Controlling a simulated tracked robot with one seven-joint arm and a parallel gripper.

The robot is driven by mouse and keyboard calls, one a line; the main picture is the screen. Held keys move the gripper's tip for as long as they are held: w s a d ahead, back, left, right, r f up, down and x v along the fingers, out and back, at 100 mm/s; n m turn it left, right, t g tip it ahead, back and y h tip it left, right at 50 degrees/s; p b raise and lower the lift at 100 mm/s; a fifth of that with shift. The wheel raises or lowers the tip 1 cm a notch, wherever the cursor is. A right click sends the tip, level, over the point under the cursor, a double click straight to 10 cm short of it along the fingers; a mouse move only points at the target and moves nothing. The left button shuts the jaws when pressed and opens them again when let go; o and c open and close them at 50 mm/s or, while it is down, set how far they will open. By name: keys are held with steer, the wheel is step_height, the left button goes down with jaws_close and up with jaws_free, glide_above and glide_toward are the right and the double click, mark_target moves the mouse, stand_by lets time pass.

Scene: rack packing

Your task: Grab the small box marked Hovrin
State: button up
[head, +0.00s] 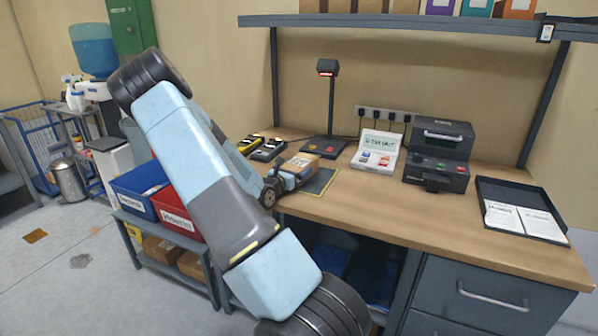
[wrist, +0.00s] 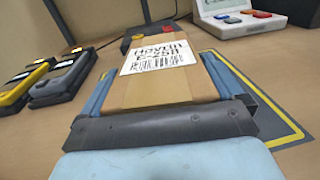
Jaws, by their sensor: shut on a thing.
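The small box is brown cardboard with a white label (wrist: 158,57) that reads Hovrin above a barcode. In the wrist view the box (wrist: 150,92) lies between the two fingers of my gripper (wrist: 165,80), which is shut on it. In the head view the box (head: 301,161) shows at the end of my arm, over the dark mat with a yellow edge (head: 322,183) on the workbench. My gripper (head: 292,172) hides part of it there. I cannot tell whether the box touches the mat.
A scanner on a stand (head: 328,100) is behind the box. Yellow and black handheld devices (head: 262,148) lie to its left. A white keypad unit (head: 377,151), a dark printer-like machine (head: 437,157) and a black tray of papers (head: 520,212) are to the right. A shelf (head: 400,21) hangs above.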

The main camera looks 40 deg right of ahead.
steer(key=shift+c, duration=1.1)
